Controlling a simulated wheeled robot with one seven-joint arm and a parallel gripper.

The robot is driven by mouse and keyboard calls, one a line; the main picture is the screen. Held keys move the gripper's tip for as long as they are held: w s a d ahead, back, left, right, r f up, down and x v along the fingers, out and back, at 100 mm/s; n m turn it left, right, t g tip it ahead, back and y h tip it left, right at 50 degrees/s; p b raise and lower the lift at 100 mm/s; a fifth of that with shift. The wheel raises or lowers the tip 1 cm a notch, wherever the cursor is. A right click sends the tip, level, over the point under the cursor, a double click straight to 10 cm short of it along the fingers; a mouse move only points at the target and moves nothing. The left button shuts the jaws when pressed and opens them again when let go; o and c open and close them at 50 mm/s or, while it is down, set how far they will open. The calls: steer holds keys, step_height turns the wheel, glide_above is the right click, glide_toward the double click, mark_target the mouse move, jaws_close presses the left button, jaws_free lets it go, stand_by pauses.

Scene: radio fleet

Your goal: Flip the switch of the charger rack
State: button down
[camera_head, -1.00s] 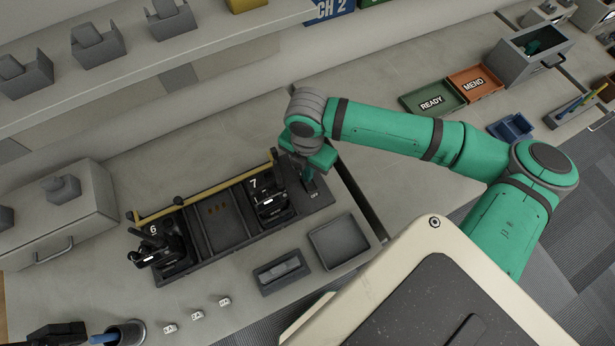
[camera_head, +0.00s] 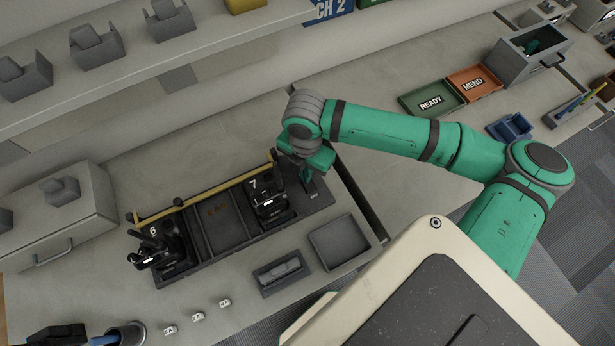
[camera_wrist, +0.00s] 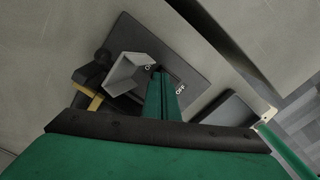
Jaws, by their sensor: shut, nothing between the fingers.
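The charger rack (camera_head: 222,256) is a dark tray on the bench with slots marked 6 and 7. Black radios stand in slot 6 (camera_head: 157,250) and slot 7 (camera_head: 268,208), and the slot between them is empty. The switch panel is at the rack's right end; in the wrist view its plate (camera_wrist: 192,62) shows the word OFF and part of another label. My gripper (camera_head: 308,184) is shut and empty, its green fingertips (camera_wrist: 161,76) down at the switch. The fingers hide the switch itself, so its position and any contact cannot be told.
A yellow bar (camera_head: 205,195) runs along the rack's back edge. An empty grey tray (camera_head: 339,243) and a tray with a grey item (camera_head: 281,273) lie in front. READY (camera_head: 432,100) and MEND (camera_head: 475,84) trays stand farther right.

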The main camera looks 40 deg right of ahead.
steer(key=shift+s+f, duration=0.15)
steer(key=shift+f, duration=0.3)
stand_by(0.3)
steer(key=shift+w+a+r, duration=0.1)
steer(key=shift+r, duration=1.4)
steer(key=shift+w+r, duration=0.1)
steer(key=shift+r, duration=1.4)
steer(key=shift+s+r, duration=0.2)
steer(key=shift+r, duration=0.35)
steer(key=shift+w, duration=0.1)
